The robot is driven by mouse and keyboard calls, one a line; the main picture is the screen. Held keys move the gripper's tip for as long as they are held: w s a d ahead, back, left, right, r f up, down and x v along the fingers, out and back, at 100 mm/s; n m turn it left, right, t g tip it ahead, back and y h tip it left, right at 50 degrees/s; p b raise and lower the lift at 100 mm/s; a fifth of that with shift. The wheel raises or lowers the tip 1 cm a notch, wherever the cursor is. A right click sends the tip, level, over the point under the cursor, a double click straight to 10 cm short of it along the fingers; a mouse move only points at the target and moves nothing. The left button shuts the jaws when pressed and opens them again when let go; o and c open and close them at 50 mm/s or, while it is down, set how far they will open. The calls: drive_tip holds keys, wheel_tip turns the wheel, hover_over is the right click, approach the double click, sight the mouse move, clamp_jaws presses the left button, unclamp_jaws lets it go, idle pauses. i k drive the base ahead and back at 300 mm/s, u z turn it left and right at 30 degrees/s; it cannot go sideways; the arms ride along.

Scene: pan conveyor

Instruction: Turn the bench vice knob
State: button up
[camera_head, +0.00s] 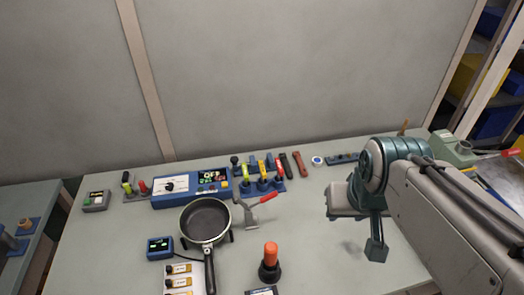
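My arm reaches in from the right, over the right part of the grey bench (320,262). My gripper (376,246) hangs above the bench top, with a dark shadow to its left. Its fingers are not clearly separable, so I cannot tell whether it is open or shut. No object shows between them. A grey-green device (452,149) at the far right, behind my arm, may be the bench vice. A red-tipped handle (512,153) shows to its right. My arm hides part of that area, and I cannot make out a knob clearly. My gripper is apart from this device.
A black pan (205,222) sits left of centre. A blue control box (187,189), a red-handled clamp (260,199) and several tools stand behind it. An orange-topped post (270,257) stands at the front. Bench top between post and gripper is clear.

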sight(234, 159)
drive_tip(key=z, duration=0.7)
drive_tip(key=k, duration=0.6)
drive_tip(key=u, duration=1.2)
drive_tip(key=i, duration=0.5)
drive_tip(key=z, duration=0.05)
